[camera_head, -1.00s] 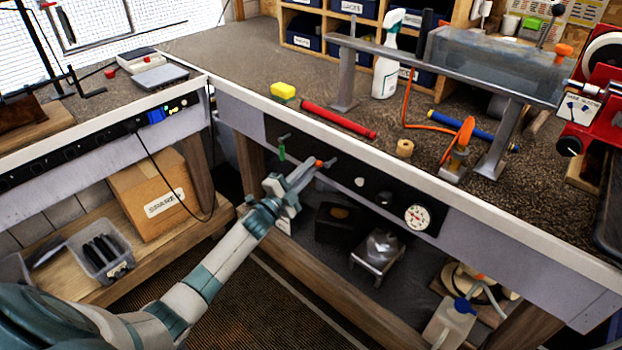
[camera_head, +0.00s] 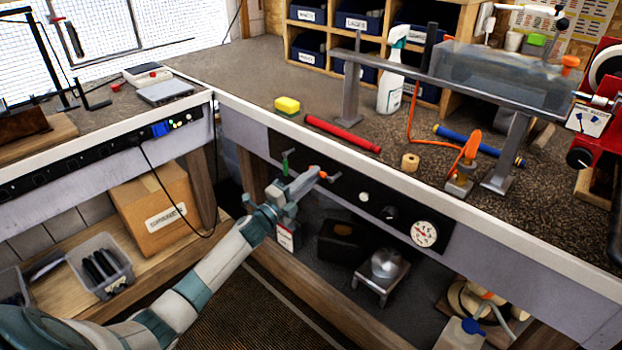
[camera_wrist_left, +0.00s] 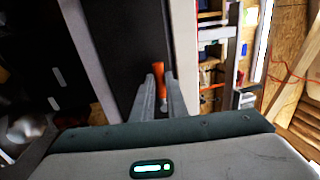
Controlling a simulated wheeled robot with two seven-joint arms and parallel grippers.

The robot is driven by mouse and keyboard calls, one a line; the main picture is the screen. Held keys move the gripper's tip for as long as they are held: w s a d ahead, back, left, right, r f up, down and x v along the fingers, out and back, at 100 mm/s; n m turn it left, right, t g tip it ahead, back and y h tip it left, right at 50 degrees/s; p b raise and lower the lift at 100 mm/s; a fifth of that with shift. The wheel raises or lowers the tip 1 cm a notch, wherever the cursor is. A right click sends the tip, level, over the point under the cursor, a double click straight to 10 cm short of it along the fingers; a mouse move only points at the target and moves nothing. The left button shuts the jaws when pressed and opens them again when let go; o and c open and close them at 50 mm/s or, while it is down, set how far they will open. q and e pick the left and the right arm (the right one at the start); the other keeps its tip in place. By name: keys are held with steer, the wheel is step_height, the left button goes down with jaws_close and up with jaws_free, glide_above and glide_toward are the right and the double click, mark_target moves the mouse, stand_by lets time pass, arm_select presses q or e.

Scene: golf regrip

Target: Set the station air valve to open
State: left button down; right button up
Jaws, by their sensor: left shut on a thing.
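My left gripper (camera_head: 318,177) reaches the black control panel (camera_head: 345,188) on the bench front. It is shut on an orange-tipped valve handle (camera_head: 323,175). In the left wrist view the orange handle (camera_wrist_left: 159,80) sits between the two grey fingertips (camera_wrist_left: 160,92). The fingers hide part of the handle, and its exact angle is hard to tell. A green-handled valve (camera_head: 285,163) sits just left of it on the same panel. A round pressure gauge (camera_head: 424,234) is at the panel's right end; its reading is too small to tell. My right gripper is out of view.
The bench top (camera_head: 255,70) above carries a yellow sponge (camera_head: 287,105), a red grip (camera_head: 342,133), and a spray bottle (camera_head: 391,75). A white knob (camera_head: 364,197) and a black knob (camera_head: 389,213) sit right of the handle. A cardboard box (camera_head: 153,208) is on the left shelf.

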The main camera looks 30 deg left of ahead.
arm_select(q)
steer(key=c, duration=1.7)
jaws_free()
steer(key=shift+c, duration=0.2)
steer(key=shift+s, duration=0.15)
